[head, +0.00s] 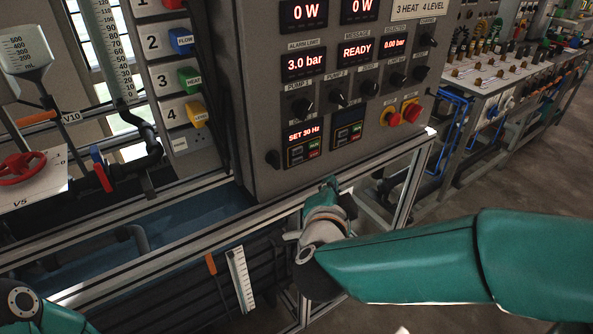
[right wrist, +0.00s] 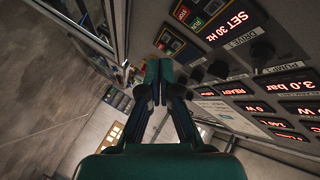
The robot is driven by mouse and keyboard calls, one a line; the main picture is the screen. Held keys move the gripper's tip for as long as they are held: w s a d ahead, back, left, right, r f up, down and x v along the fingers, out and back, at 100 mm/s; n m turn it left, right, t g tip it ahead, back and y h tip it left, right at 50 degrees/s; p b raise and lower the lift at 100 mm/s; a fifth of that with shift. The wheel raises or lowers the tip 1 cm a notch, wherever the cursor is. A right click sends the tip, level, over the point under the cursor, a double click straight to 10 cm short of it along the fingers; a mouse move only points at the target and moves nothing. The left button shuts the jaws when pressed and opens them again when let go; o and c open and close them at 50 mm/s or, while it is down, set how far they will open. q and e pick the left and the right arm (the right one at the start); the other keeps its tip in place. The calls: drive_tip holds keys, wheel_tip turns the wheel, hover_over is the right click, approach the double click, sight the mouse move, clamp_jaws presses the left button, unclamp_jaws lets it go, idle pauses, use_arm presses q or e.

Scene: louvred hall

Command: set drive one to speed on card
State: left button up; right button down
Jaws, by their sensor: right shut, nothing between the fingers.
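The control cabinet (head: 262,95) stands in the middle of the head view. Low on its front are two drive units side by side. The left drive (head: 302,152) has a red display (head: 303,133) reading SET 30 Hz, which also shows upside down in the right wrist view (right wrist: 235,25). The second drive (head: 348,131) is to its right. My right gripper (head: 331,184) is below the drives, near the frame rail, apart from the keys. Its fingers (right wrist: 158,80) are shut and empty in the right wrist view. No card with a speed is readable. My left gripper is out of view.
Red (head: 412,111) and yellow-based stop buttons sit right of the drives. Several black knobs (head: 302,106) line the panel above. A metal rail (head: 300,200) runs below the cabinet. A bench (head: 490,80) stands at the right, with open floor before it.

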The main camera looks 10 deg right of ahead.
drive_tip(key=shift+s+d+r+m, duration=0.25)
drive_tip(key=shift+s+r+m, duration=0.1)
drive_tip(key=shift+r+m, duration=0.15)
drive_tip(key=p, duration=0.2)
approach(306, 148)
drive_tip(key=shift+w+d+f, duration=0.4)
drive_tip(key=shift+w+d, duration=0.2)
drive_tip(key=shift+w, duration=0.25)
drive_tip(key=shift+w+d+f, duration=0.4)
drive_tip(key=shift+w+d, duration=0.2)
drive_tip(key=shift+w, duration=0.2)
drive_tip(key=shift+w, duration=0.1)
drive_tip(key=shift+w+a+r, duration=0.1)
drive_tip(key=shift+w+a, duration=0.1)
drive_tip(key=shift+w, duration=0.1)
drive_tip(key=shift+w+a, duration=0.1)
drive_tip(key=shift+w, duration=0.25)
idle(0.7)
drive_tip(key=shift+s, duration=0.1)
idle(1.5)
drive_tip(key=shift+s+d, duration=0.3)
drive_tip(key=shift+s, duration=0.35)
